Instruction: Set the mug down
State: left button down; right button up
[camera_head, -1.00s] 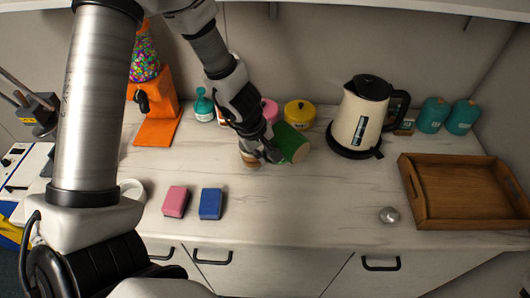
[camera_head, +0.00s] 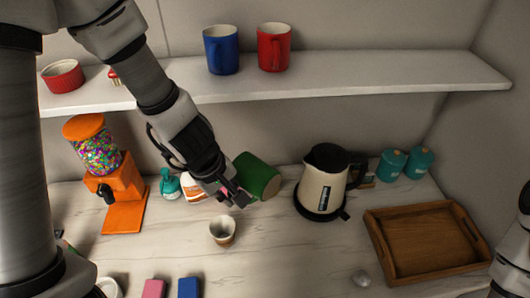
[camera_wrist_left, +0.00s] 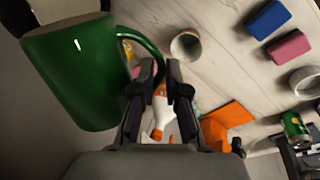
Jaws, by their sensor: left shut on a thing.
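The green mug (camera_head: 255,174) is in the air above the back of the counter, left of the kettle, tilted well over on its side. Its pale brown end faces right in the head view. My left gripper (camera_head: 238,198) is shut on the mug's handle. In the wrist view the green mug (camera_wrist_left: 75,75) fills the left side, and its handle reaches toward the left fingertips (camera_wrist_left: 160,75). My right gripper is not in view; only part of my right arm shows at the right edge.
A small cup (camera_head: 222,231) stands on the counter in front of the mug. The kettle (camera_head: 323,185) is close on the right, the wooden tray (camera_head: 400,272) further right. A shelf (camera_head: 330,85) overhangs, holding a blue mug (camera_head: 221,50) and red mug (camera_head: 273,47). The front middle counter is mostly clear.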

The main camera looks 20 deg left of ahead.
pick_arm(q)
jog(key=m+g+h+b, duration=0.2)
jog(key=m+g+b, duration=0.1)
jog(key=m+b, duration=1.1)
send_over(275, 236)
jog(key=a+b, duration=0.2)
jog(key=shift+n, duration=0.9)
notch_tip(275, 236, down, 25)
jog(key=shift+w+d+f, duration=0.1)
jog(key=shift+w+d, duration=0.05)
jog(key=shift+d+f+m, duration=0.15)
jog(key=shift+f+m, duration=0.05)
jog(key=shift+m, duration=0.2)
jog(key=shift+s+r, duration=0.2)
jog(key=shift+s, duration=0.1)
jog(key=shift+w+f, duration=0.1)
